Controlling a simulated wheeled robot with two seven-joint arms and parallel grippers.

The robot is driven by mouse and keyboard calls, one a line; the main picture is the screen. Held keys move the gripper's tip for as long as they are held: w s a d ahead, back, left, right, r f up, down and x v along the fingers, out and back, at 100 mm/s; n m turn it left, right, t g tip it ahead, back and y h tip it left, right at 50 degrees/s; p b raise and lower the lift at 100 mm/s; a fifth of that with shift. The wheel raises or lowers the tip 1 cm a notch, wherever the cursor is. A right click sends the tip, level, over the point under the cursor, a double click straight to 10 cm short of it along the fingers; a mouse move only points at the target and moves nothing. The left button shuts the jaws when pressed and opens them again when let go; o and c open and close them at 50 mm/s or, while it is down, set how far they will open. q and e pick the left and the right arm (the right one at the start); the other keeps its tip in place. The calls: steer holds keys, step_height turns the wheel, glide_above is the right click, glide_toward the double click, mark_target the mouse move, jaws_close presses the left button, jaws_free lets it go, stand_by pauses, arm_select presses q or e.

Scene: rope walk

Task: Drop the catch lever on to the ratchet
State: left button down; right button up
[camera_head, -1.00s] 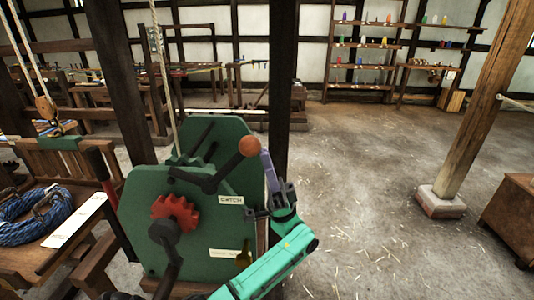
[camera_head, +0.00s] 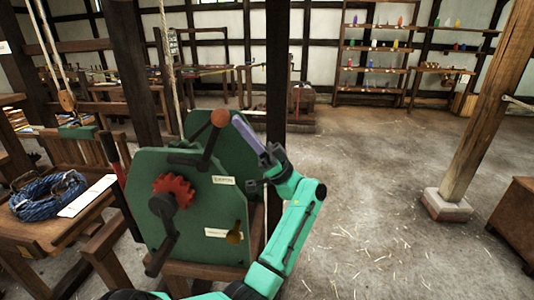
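The catch lever (camera_head: 209,146) is dark with an orange ball knob (camera_head: 221,118). It stands nearly upright on the green winch plate (camera_head: 225,205), above a "CATCH" label. Its short dark arm (camera_head: 184,160) points left above the red toothed ratchet (camera_head: 173,190), and a small gap seems to lie between them. My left gripper (camera_head: 240,123) comes in from the right of the plate. Its purple finger part points up and left, with its tip close beside the right of the knob. I cannot tell whether it touches, or whether the jaws are shut. My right gripper is out of view.
A dark crank (camera_head: 161,232) hangs in front of the plate. A rope (camera_head: 168,80) runs upward behind the winch. A bench (camera_head: 45,228) with a blue rope coil (camera_head: 48,196) stands at left. A dark post (camera_head: 277,75) rises behind.

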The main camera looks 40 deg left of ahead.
mark_target(218, 114)
arm_select(q)
steer(key=a+t, duration=0.1)
steer(key=s+a+r+m+t+p, duration=0.1)
steer(key=a+r+t+p, duration=0.1)
steer(key=shift+s+a+r+m+t, duration=0.1)
steer(key=shift+s+r+m+t, duration=0.05)
steer(key=shift+s+m+t, duration=0.2)
steer(key=shift+s+a+r+h, duration=0.1)
steer(key=shift+s+a+h, duration=0.1)
steer(key=shift+h, duration=0.2)
steer(key=shift+s+a+r, duration=0.1)
steer(key=shift+s+a+r+p, duration=0.1)
steer(key=shift+s+a+p, duration=0.15)
steer(key=shift+a+p, duration=0.15)
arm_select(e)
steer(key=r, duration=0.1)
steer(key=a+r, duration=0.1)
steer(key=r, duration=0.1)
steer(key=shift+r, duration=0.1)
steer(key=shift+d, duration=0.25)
